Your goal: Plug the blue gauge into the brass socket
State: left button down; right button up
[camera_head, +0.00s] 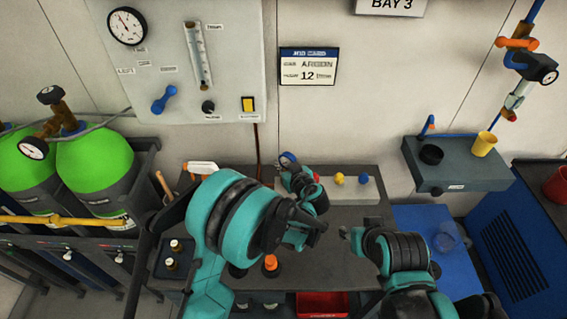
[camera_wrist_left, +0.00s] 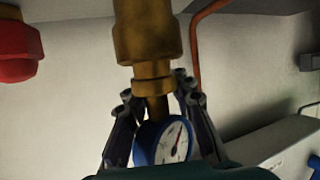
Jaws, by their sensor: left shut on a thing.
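The blue gauge (camera_wrist_left: 163,143), with a white dial, is between the fingers of my left gripper (camera_wrist_left: 155,105) in the left wrist view. A brass fitting that looks like the brass socket (camera_wrist_left: 148,32) stands directly in line with the gauge's stem in the wrist view. The stem meets its narrow end or overlaps it; I cannot tell whether it is seated. My right gripper (camera_head: 347,235) is above the bench, with its finger opening unclear.
A pale block with yellow (camera_head: 339,178) and blue (camera_head: 364,179) knobs lies on the bench's back right. A red part (camera_wrist_left: 15,52) shows in the wrist view. An orange-topped item (camera_head: 270,263) and a red bin (camera_head: 322,304) are near the front. Green cylinders (camera_head: 95,170) stand left.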

pick_arm(q)
jog(key=shift+f+b, duration=0.6)
jog(key=c, duration=1.6)
grip_release()
jog(key=shift+o, duration=0.2)
jog(key=shift+s, duration=0.1)
jog(key=shift+p+v, duration=0.65)
jog(key=shift+v, duration=4.95)
jog(key=shift+d, duration=0.1)
